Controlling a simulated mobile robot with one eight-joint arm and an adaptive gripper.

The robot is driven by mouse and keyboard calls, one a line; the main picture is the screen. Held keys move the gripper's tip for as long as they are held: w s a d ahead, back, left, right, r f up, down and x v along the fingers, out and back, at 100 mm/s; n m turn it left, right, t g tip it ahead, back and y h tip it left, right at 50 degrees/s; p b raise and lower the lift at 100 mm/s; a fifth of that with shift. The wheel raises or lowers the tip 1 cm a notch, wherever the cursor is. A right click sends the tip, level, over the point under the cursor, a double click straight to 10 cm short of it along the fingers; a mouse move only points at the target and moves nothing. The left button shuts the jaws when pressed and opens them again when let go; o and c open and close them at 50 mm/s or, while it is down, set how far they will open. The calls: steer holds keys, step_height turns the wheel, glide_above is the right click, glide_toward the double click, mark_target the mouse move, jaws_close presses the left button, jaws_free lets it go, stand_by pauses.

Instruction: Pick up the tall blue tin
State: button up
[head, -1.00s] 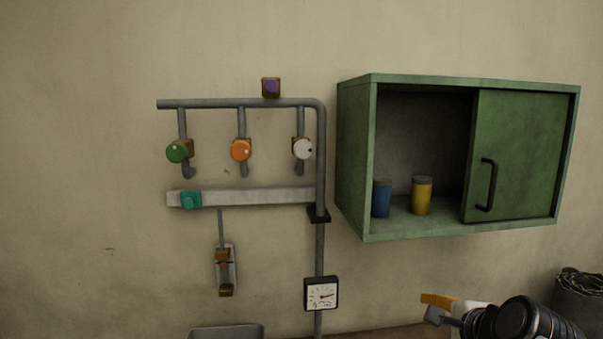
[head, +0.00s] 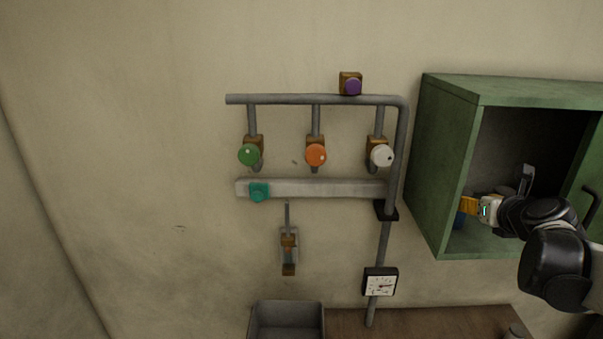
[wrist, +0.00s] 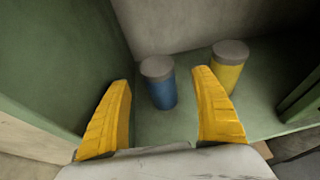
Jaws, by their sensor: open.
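The blue tin (wrist: 161,89) stands upright with a grey lid on the cabinet floor, between and beyond my fingers in the wrist view. In the head view only a sliver of blue (head: 459,221) shows, mostly hidden behind my gripper (head: 472,205). My gripper (wrist: 166,118) is open, its yellow fingers apart at the cabinet's opening, with nothing between the tips. A yellow tin (wrist: 230,66) with a grey lid stands to the right of the blue tin, beyond my right finger. It is hidden in the head view.
Pipes with coloured knobs (head: 316,155), a gauge (head: 380,285) and a grey bin (head: 287,318) are to the left.

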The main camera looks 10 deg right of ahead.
steer(key=x, duration=0.5)
steer(key=shift+w+f+p, duration=0.1)
steer(key=shift+w+p, duration=0.2)
steer(key=shift+p, duration=0.1)
steer(key=shift+s+a, duration=0.1)
steer(key=shift+s, duration=0.15)
steer(key=shift+w, duration=0.2)
steer(key=c, duration=1.5)
